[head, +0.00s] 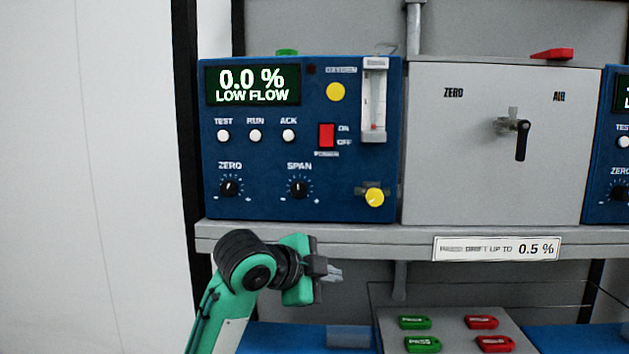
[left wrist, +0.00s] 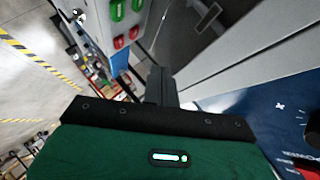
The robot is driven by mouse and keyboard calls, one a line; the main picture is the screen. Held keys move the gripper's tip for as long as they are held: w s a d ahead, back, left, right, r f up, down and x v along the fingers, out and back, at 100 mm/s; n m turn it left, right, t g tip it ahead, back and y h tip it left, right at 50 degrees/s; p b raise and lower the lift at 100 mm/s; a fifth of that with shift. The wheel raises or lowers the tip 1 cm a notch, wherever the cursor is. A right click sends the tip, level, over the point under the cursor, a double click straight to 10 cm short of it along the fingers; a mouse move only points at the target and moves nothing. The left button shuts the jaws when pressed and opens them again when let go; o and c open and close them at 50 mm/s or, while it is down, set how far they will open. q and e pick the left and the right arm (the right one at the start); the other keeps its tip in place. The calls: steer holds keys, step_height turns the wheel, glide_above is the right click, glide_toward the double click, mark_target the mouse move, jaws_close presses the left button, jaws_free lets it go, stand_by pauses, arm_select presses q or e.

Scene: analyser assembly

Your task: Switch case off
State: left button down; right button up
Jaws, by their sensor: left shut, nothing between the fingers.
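The blue analyser case (head: 240,185) stands on a grey shelf in the head view. Its display (head: 252,86) is lit and reads 0.0 % LOW FLOW. The red rocker switch (head: 327,135) is on its front, beside the ON and OFF labels; which side is pressed is too small to tell. My left gripper (head: 333,273) is shut and empty, below the shelf edge and well below the switch, pointing right. In the left wrist view, its fingers (left wrist: 161,86) are together. Part of a blue panel (left wrist: 270,110) shows at the lower right. My right gripper is not in view.
The shelf edge (head: 340,241) lies between my left gripper and the case front. Knobs (head: 300,188) and a yellow valve (head: 375,197) sit below the switch; a flow tube (head: 374,100) is right of it. Green and red tags (head: 415,322) lie on a panel below.

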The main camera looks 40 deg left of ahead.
arm_select(q)
steer(key=s+a+r+m+t, duration=0.1)
steer(key=s+r+m, duration=0.1)
steer(key=r, duration=0.6)
steer(key=s+a+r+m+t+h, duration=0.1)
steer(key=s+a+r+m, duration=0.1)
steer(key=s+r, duration=0.3)
steer(key=s+a+r+m+t, duration=0.1)
steer(key=s+r, duration=0.3)
steer(key=r, duration=0.8)
steer(key=shift+a+m+t+h, duration=0.3)
steer(key=shift+a+m+t, duration=0.15)
steer(key=shift+a, duration=0.25)
steer(key=shift+w+r, duration=0.1)
steer(key=shift+w, duration=0.1)
steer(key=p, duration=0.5)
glide_toward(332, 141)
steer(key=w+d, duration=0.2)
steer(key=d, duration=0.2)
steer(key=shift+w+a+p, duration=0.5)
steer(key=shift+w+a, duration=0.25)
steer(key=shift+w, duration=0.35)
steer(key=shift+w+a+f+p, duration=0.35)
steer(key=shift+w+a, duration=0.2)
steer(key=shift+w, duration=0.1)
